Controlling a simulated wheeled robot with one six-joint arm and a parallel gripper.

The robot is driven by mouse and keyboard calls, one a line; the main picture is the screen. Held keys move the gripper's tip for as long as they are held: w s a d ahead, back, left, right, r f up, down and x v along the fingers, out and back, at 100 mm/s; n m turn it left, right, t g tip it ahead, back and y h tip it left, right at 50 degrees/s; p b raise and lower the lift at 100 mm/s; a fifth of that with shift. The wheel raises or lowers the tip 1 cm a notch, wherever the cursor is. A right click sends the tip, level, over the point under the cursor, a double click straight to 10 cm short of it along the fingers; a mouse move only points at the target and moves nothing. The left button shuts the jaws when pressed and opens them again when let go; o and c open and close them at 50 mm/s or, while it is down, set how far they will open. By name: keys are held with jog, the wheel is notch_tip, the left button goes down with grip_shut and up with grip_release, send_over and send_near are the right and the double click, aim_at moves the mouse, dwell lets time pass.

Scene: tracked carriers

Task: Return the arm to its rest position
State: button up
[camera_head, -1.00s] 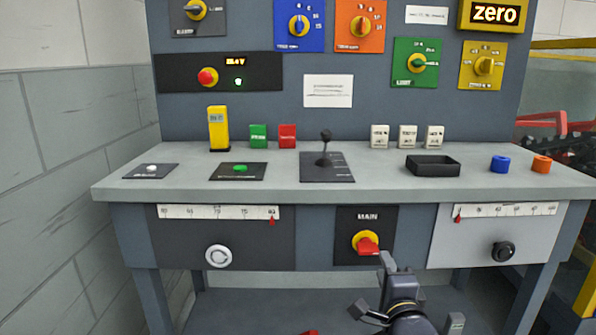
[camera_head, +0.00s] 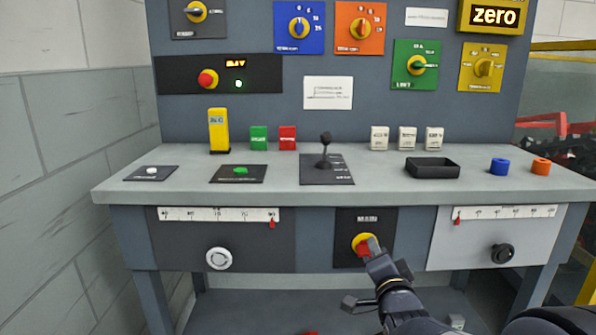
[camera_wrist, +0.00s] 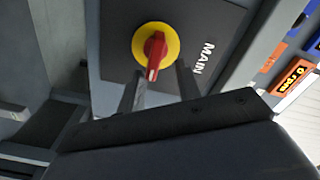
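My gripper (camera_head: 374,247) is at the MAIN switch on the front of the bench, in front of its red handle (camera_head: 362,249). In the wrist view, the gripper's two fingers (camera_wrist: 160,78) stand apart, with nothing held between them. The red handle (camera_wrist: 154,55) on its yellow disc (camera_wrist: 140,38) lies just beyond and between the fingertips. Whether a finger touches the handle I cannot tell. In the head view the gripper hides part of the handle. My arm reaches up from the lower right of that view.
The bench top (camera_head: 280,185) stands above the gripper and carries a joystick (camera_head: 325,150), a black tray (camera_head: 432,168) and several small blocks. A black knob (camera_head: 502,254) is to the right and a white knob (camera_head: 218,258) to the left.

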jog(key=n+p, duration=0.2)
jog(key=n, duration=0.2)
jog(key=a+r+n+p, duration=0.1)
jog(key=n+p, duration=0.5)
jog(key=n, duration=0.1)
jog(key=shift+a+r+n, duration=0.15)
jog(key=shift+a+n, duration=0.15)
jog(key=shift+a, duration=0.1)
jog(key=shift+s, duration=0.55)
jog(key=shift+d, duration=0.1)
